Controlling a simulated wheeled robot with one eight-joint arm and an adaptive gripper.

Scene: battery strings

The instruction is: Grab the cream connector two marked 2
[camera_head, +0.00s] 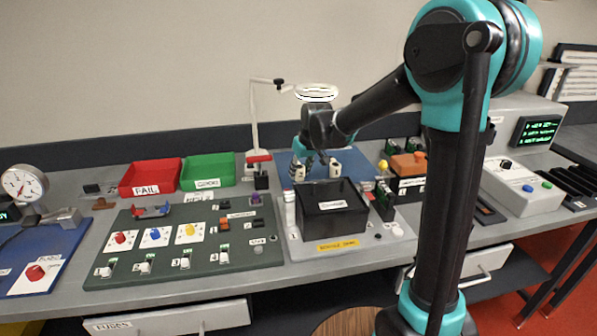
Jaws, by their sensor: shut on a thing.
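My gripper (316,160) reaches down over the blue mat (352,163) at the back middle of the bench. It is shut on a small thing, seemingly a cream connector. One small cream piece (298,174) shows at its left and another cream piece (335,170) at its right. I cannot tell which of them is between the fingers. No mark 2 can be read on either. The gripper's own fingers partly hide the area, and the black bin in front hides the mat's near edge.
The black open bin (330,209) stands just in front of my gripper. A red FAIL tray (150,179) and a green tray (207,173) are at the left. A white stand (254,120) rises close by. An orange-topped box (408,165) is at the right. A dark switch panel (197,234) lies in front.

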